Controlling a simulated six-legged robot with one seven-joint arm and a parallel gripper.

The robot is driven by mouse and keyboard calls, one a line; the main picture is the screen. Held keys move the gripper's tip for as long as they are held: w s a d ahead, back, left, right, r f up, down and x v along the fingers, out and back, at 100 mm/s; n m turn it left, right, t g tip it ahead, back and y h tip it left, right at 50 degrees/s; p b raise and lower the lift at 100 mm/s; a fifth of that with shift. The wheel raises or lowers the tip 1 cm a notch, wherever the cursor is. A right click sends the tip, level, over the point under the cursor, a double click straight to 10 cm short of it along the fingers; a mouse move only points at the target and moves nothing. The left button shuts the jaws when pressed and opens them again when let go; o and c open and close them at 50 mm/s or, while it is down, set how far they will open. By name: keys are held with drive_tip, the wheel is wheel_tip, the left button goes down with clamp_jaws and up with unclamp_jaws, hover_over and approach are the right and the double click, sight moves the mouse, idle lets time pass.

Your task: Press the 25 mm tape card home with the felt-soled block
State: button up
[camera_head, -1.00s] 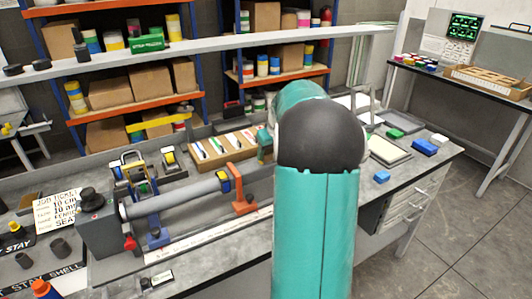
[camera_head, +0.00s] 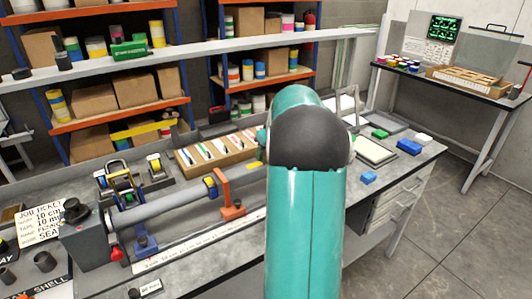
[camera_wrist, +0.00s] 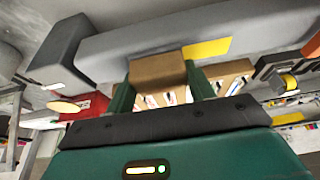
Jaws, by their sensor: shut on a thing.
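My gripper (camera_wrist: 160,82) shows in the wrist view, with two dark green fingers shut on a tan-brown block (camera_wrist: 158,70). The block's sole cannot be made out. Beyond it, the grey tube (camera_wrist: 130,42) carries a flat yellow patch (camera_wrist: 207,47). I cannot tell whether this patch is the 25 mm tape card. In the head view the tube (camera_head: 165,207) lies along the bench, with a small yellow-and-blue piece (camera_head: 211,187) on it. My arm hides the gripper and the block there.
A wooden rack (camera_head: 183,156) with several coloured strips stands behind the tube. An orange bracket (camera_head: 229,211) and a blue bracket (camera_head: 144,243) stand by the tube.

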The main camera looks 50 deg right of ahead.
drive_tip(key=shift+r, duration=3.55)
